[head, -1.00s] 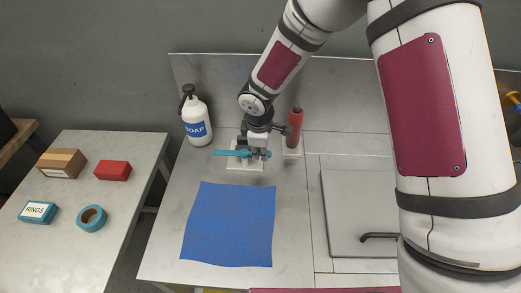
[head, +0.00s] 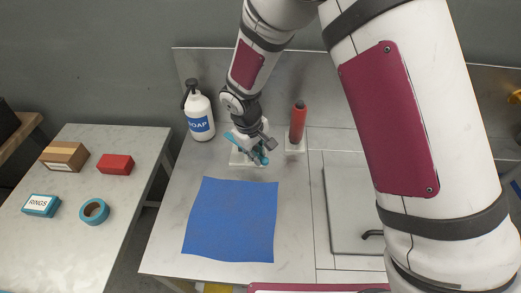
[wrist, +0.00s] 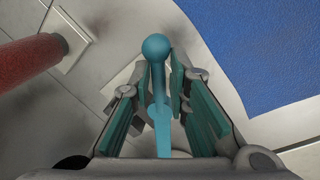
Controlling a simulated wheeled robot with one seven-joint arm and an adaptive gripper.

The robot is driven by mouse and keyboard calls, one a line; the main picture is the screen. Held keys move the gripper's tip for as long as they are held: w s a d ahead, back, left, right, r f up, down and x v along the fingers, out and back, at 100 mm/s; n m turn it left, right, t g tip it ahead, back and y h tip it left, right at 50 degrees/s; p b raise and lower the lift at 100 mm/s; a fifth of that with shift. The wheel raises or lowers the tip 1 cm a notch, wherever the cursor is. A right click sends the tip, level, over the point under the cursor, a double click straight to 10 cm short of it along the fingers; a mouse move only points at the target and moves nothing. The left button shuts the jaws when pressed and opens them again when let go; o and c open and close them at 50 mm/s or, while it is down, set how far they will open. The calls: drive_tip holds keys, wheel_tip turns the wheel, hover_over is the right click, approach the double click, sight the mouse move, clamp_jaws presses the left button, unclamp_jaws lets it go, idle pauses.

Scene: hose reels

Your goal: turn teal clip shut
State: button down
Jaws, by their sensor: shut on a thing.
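The teal clip (head: 234,138) is a blue-teal lever on a pale base plate (head: 239,160) on the metal counter. In the head view it lies slantwise, from upper left to lower right, partly hidden by my gripper (head: 261,150). In the wrist view the lever (wrist: 157,88) has a round ball end and runs between the green finger pads of my gripper (wrist: 158,82). My gripper is shut on the lever, with the ball sticking out beyond the pads. The lever's pivot is hidden.
A red bottle (head: 298,124) on its own pale plate stands just right of the clip. A white soap bottle (head: 199,113) stands to the left. A blue mat (head: 231,220) lies in front. A sink cover (head: 350,212) is at right.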

drive_tip(key=a+m, duration=0.1)
drive_tip(key=m, duration=0.1)
drive_tip(key=s+a+m, duration=0.1)
drive_tip(key=m, duration=0.1)
drive_tip(key=shift+s+a+m+g, duration=0.1)
drive_tip(key=shift+m+g, duration=0.2)
drive_tip(key=shift+g, duration=0.1)
drive_tip(key=shift+s+a+m+g+h, duration=0.15)
drive_tip(key=shift+a+m, duration=0.2)
drive_tip(key=shift+m, duration=0.5)
drive_tip(key=shift+w+a+m+g+h, duration=0.1)
drive_tip(key=shift+a+m, duration=0.3)
drive_tip(key=shift+m, duration=0.4)
drive_tip(key=shift+s+a+m+g+h, duration=0.15)
drive_tip(key=shift+a+m, duration=0.2)
drive_tip(key=shift+m, duration=0.5)
drive_tip(key=shift+w, duration=0.1)
drive_tip(key=c, duration=1.6)
unclamp_jaws()
drive_tip(key=shift+c, duration=0.2)
drive_tip(key=shift+r, duration=0.25)
drive_tip(key=v, duration=1.1)
drive_tip(key=shift+r, duration=0.25)
